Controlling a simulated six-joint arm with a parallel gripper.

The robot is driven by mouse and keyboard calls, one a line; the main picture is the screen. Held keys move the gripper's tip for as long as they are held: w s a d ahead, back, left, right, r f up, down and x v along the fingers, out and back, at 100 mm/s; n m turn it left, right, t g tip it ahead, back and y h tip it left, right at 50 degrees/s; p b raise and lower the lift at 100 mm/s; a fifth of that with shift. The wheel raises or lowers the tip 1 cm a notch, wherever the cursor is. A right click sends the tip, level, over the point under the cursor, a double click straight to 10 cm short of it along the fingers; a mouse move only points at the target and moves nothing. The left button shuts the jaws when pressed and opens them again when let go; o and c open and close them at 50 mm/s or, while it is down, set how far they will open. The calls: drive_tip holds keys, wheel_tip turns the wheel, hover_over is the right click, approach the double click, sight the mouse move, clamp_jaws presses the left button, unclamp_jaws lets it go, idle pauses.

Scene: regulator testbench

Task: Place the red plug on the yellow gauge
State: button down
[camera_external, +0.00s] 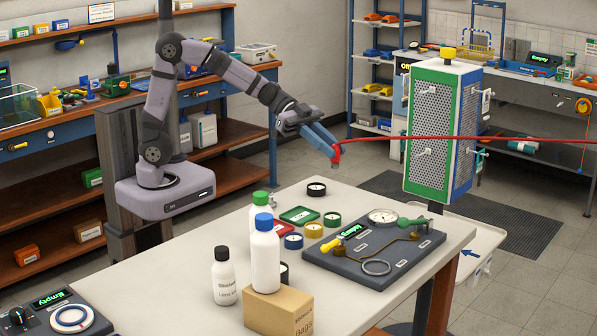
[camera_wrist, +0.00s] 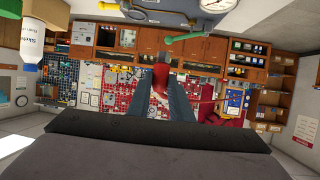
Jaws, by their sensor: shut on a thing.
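My gripper (camera_external: 334,150) is shut on the red plug (camera_external: 337,155) and holds it in the air beyond the far side of the bench. In the wrist view my gripper (camera_wrist: 160,88) has its fingers on both sides of the red plug (camera_wrist: 161,77). A red cable (camera_external: 450,138) runs from the plug to the right picture edge. The yellow gauge (camera_external: 313,230) is a small round dial with a yellow rim. It lies on the bench, lower than the plug and well apart from it. I cannot make it out in the wrist view.
Black (camera_external: 316,188), green (camera_external: 332,218) and blue (camera_external: 293,241) gauges lie around the yellow one. A grey testbench panel (camera_external: 345,263) is to their right. Bottles, including a white one (camera_external: 265,262), and a cardboard box (camera_external: 278,312) stand in front. A perforated tower (camera_external: 432,130) stands behind.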

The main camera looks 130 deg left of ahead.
drive_tip(key=s+d+f, duration=0.3)
drive_tip(key=d+f, duration=0.1)
drive_tip(key=f, duration=0.1)
drive_tip(key=shift+d+f+m+h, duration=0.15)
drive_tip(key=shift+f+m+h, duration=0.15)
drive_tip(key=shift+f, duration=0.05)
drive_tip(key=b, duration=0.2)
hover_over(309, 223)
drive_tip(key=shift+f, duration=4.95)
drive_tip(key=shift+f+b, duration=0.2)
drive_tip(key=shift+b, duration=0.1)
drive_tip(key=c, duration=1.6)
unclamp_jaws()
